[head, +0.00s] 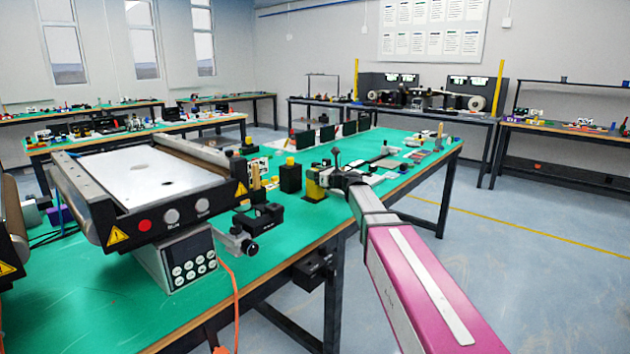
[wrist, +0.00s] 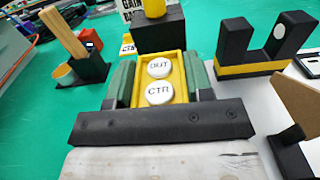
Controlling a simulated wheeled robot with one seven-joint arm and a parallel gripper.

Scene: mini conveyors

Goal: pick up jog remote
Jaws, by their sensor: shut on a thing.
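The jog remote (wrist: 160,75) is a yellow box with white round buttons marked OUT and CTR. In the wrist view it sits between the two green-grey fingers of my gripper (wrist: 160,82), which is shut on its sides. In the head view my gripper (head: 325,180) is at the right part of the green table, with the yellow of the remote (head: 313,188) at its tip. The lower end of the remote is hidden behind the dark bar of my gripper. I cannot tell whether it touches the table.
A black box with a yellow button (wrist: 158,30) stands just beyond the remote. A black holder with wooden sticks (wrist: 78,68) is to the left, and a black-and-yellow U-shaped stand (wrist: 262,62) to the right. A mini conveyor (head: 150,180) fills the table's left. Green table (head: 90,320) is bare in front.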

